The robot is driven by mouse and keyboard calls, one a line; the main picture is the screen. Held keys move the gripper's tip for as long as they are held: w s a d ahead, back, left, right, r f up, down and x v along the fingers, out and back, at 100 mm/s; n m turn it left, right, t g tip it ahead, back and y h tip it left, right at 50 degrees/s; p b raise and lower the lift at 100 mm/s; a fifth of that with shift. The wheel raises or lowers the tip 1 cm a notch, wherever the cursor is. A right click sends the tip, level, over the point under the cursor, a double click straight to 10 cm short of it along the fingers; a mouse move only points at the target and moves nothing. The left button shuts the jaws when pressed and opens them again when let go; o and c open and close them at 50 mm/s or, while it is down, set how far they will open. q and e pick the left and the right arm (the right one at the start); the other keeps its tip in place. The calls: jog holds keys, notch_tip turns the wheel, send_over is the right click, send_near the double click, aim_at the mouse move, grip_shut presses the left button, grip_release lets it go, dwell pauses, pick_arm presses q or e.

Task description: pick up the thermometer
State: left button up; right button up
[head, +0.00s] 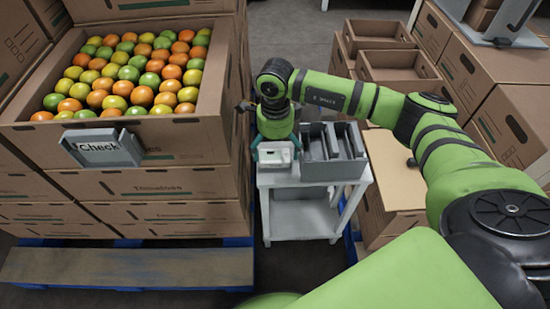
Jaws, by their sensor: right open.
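My right gripper (278,141) points down above the left part of a small white table (302,181). Its teal fingers are apart, one on each side of a small white device (275,155). I cannot tell whether they touch it. The device sits at the table's left edge, and the wrist partly hides it from above. It may be the thermometer, but it is too small to be sure. My left gripper is not in view.
A grey divided holder (333,168) stands on the table, right of the device. Open cartons (398,65) are at the right.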

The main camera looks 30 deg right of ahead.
aim_at(275, 159)
jog(key=shift+f, duration=2.75)
jog(key=c, duration=1.3)
